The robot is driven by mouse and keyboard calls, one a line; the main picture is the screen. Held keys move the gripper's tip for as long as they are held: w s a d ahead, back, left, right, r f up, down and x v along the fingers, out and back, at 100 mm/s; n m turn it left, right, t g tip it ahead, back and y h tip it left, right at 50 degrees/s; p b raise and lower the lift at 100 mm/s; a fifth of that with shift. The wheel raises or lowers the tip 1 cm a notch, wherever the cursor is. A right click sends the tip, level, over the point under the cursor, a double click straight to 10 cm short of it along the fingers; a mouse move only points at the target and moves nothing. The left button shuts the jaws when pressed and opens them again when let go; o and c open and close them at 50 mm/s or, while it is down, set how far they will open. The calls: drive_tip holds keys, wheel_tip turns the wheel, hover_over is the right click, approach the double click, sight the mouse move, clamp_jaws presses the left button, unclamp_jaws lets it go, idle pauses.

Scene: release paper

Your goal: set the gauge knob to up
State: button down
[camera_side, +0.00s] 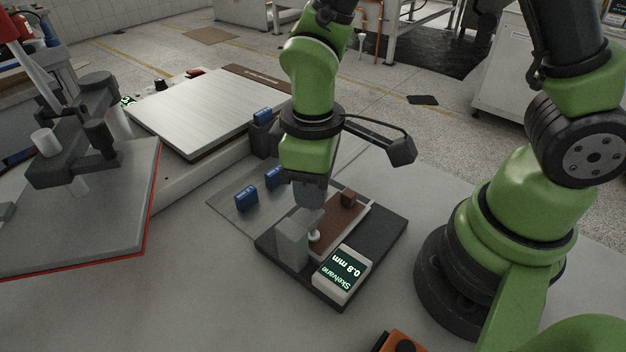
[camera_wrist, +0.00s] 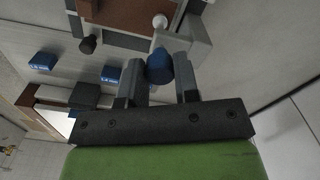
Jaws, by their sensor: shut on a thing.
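The gauge has a dark base (camera_side: 388,232) and a grey upright block (camera_side: 292,242), also in the wrist view (camera_wrist: 196,44). A round blue knob (camera_wrist: 159,64) shows at this block in the wrist view; in the side view my gripper and the block hide it. My gripper (camera_side: 310,202) points down over the gauge. In the wrist view its two fingers (camera_wrist: 158,78) are shut on the blue knob, one on each side. I cannot make out any mark showing which way the knob points.
A white ball tip (camera_side: 314,236) stands by a brown plate (camera_side: 338,222) on the gauge. Blue labelled blocks (camera_side: 246,197) (camera_side: 275,177) lie on a thin sheet behind it. A large metal plate (camera_side: 205,108) is at back left. The front table is mostly clear.

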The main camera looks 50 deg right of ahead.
drive_tip(key=shift+r, duration=1.3)
drive_tip(key=c, duration=0.8)
unclamp_jaws()
drive_tip(key=shift+c, duration=0.2)
wheel_tip(320, 180, up, 10)
drive_tip(key=s+d+r+m+t+y, duration=0.2)
drive_tip(key=s+d+r+m+t, duration=0.4)
drive_tip(key=s+d+m+t, duration=0.1)
drive_tip(key=s+m, duration=0.1)
drive_tip(key=m, duration=0.1)
drive_tip(key=shift+s+d+r+m, duration=0.15)
drive_tip(key=shift+s+m, duration=0.15)
drive_tip(key=shift+s, duration=0.05)
